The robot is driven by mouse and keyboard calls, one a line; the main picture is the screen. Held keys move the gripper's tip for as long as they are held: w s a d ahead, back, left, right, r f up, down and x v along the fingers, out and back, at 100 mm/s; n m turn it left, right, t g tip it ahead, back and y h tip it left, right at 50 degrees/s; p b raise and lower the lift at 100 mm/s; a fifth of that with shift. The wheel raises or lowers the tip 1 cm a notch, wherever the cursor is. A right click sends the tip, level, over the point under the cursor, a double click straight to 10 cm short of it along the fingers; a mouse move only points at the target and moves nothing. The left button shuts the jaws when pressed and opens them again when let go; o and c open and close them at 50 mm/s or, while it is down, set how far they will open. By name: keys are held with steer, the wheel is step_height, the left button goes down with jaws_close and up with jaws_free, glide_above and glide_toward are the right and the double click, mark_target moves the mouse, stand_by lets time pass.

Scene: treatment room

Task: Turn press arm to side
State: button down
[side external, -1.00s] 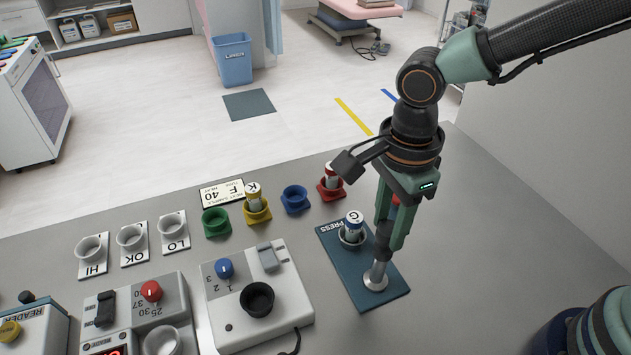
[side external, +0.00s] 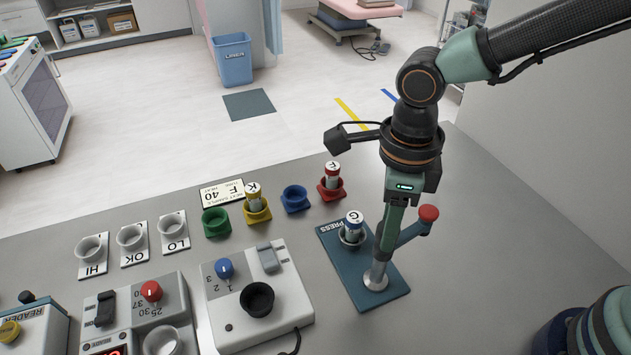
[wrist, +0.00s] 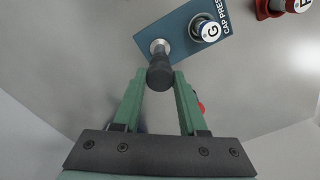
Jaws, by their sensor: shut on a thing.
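The cap press has a blue base plate (side external: 385,295) and a post on a round silver foot (side external: 375,279). Its blue press arm (side external: 411,233) with a red knob (side external: 428,213) points right and toward the back, away from the vial marked G (side external: 353,217), which stands upright in the press cup. My gripper (side external: 384,240) is over the post, pointing down. In the wrist view my gripper (wrist: 160,78) has its fingers on either side of the post's dark cylindrical top (wrist: 160,74), shut on it. The red knob (wrist: 201,107) shows partly beside the right finger.
Yellow (side external: 257,213), blue (side external: 295,201) and red (side external: 331,190) holders stand behind the press, beside a green one (side external: 215,224). A white device with a black cup (side external: 257,299) is left of the press. The grey counter (side external: 480,260) to the right is clear.

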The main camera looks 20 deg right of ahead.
steer(key=shift+r, duration=0.1)
steer(key=shift+c, duration=2.2)
jaws_free()
step_height(320, 180, up, 12)
steer(key=d+n+t, duration=0.5)
steer(key=d+n, duration=1.7)
steer(key=n, duration=0.3)
steer(key=shift+w+d+f+t, duration=0.3)
steer(key=shift+w+f, duration=0.1)
